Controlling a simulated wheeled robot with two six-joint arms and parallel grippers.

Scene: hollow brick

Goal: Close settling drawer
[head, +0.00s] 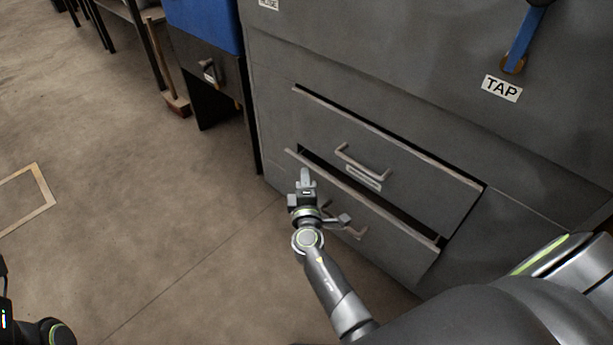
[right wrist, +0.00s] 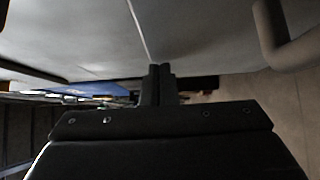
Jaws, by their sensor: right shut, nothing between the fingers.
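Two grey drawers sit one above the other in the grey cabinet. The upper drawer (head: 420,175) has a bar handle (head: 362,165) with a small label below it, too small to read. The lower drawer (head: 395,245) has a similar handle (head: 352,232), partly hidden by my right arm. Dark gaps behind the top edges show both drawers standing a little out. I cannot tell which is the settling drawer. My right gripper (head: 306,173) is shut and empty in front of the lower drawer's left part. Its closed fingers show in the right wrist view (right wrist: 159,80), close to a grey surface.
A blue bin (head: 205,22) stands on a dark drawer unit (head: 212,75) left of the cabinet. A broom (head: 176,100) stands beside it. A TAP label (head: 502,88) and a blue lever (head: 524,40) are on the cabinet's upper right.

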